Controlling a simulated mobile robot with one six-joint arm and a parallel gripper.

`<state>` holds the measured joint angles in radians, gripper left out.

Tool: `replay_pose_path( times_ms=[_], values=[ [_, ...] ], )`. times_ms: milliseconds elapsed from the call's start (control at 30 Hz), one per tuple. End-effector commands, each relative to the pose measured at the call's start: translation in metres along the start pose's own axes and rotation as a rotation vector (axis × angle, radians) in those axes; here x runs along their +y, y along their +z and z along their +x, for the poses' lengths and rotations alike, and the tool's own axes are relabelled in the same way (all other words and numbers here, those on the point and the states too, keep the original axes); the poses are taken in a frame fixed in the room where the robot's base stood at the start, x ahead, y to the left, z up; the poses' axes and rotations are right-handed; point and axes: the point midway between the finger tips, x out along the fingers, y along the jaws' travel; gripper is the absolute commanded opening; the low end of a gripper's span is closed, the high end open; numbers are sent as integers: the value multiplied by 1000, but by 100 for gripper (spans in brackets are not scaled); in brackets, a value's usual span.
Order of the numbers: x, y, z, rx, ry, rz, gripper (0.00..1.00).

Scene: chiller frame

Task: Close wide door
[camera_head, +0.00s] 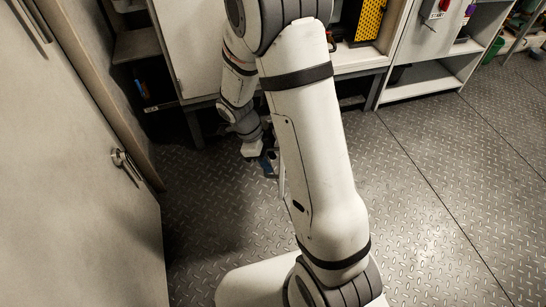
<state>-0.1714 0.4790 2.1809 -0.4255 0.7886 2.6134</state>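A large pale door panel (75,210) fills the left side of the view. It has a metal lever handle (127,166) near its far edge. I take it for the wide door. From this angle I cannot tell how far it stands open. My gripper (268,162) hangs low over the floor, to the right of the handle and clear of the door. My own arm link covers part of it, so its fingers are too small and hidden to judge. I see nothing held in it.
Pale cabinets with an open lower shelf (420,82) line the back. A yellow perforated panel (369,20) stands there. The diamond-plate floor (440,210) is clear on the right.

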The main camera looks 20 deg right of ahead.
Motion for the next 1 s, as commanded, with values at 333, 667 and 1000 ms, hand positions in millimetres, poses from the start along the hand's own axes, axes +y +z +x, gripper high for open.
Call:
replay_pose_path(
  times_ms=[333, 667, 1000],
  values=[
    [0, 0, 0, 0, 0, 0, 8],
    [0, 0, 0, 0, 1, 1, 0],
    [-4, -8, 4, -2, -9, -14, 0]
  ],
)
